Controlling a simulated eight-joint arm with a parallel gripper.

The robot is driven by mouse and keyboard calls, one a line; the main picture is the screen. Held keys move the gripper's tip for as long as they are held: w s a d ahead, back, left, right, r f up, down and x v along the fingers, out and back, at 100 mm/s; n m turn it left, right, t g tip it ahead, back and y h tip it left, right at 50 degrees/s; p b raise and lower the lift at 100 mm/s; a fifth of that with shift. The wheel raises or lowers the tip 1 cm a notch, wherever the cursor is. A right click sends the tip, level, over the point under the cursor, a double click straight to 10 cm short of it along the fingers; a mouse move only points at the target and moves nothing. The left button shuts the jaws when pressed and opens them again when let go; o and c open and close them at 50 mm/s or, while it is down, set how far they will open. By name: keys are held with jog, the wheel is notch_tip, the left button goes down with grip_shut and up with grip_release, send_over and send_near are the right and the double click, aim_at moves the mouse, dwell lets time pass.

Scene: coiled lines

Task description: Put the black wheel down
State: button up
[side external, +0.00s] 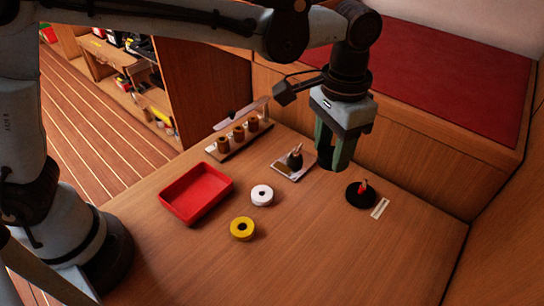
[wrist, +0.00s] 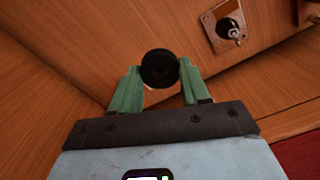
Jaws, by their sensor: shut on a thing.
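My gripper (side external: 335,158) hangs above the wooden table with its green fingers pointing down. The wheel is held between the fingertips.
A black disc with a red upright piece (side external: 361,190) stands right, beside a pale strip (side external: 380,208). A small plate with a dark object (side external: 294,163), a white ring (side external: 262,195), a yellow ring (side external: 242,229), a red tray (side external: 196,192) and a peg rack (side external: 239,139) lie left. The front is bare.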

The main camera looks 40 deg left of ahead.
jog(key=s+a+f+n, duration=0.1)
jog(key=s+a, duration=0.5)
jog(key=s, duration=0.3)
jog(key=s+a+f+n, duration=0.1)
jog(key=s+a, duration=0.5)
jog(key=s, duration=0.4)
send_over(209, 186)
notch_tip(209, 186, down, 6)
jog(key=shift+f, duration=2.25)
jog(key=shift+f, duration=0.1)
jog(key=o, duration=0.7)
jog(key=shift+f, duration=0.1)
jog(key=shift+o, duration=0.7)
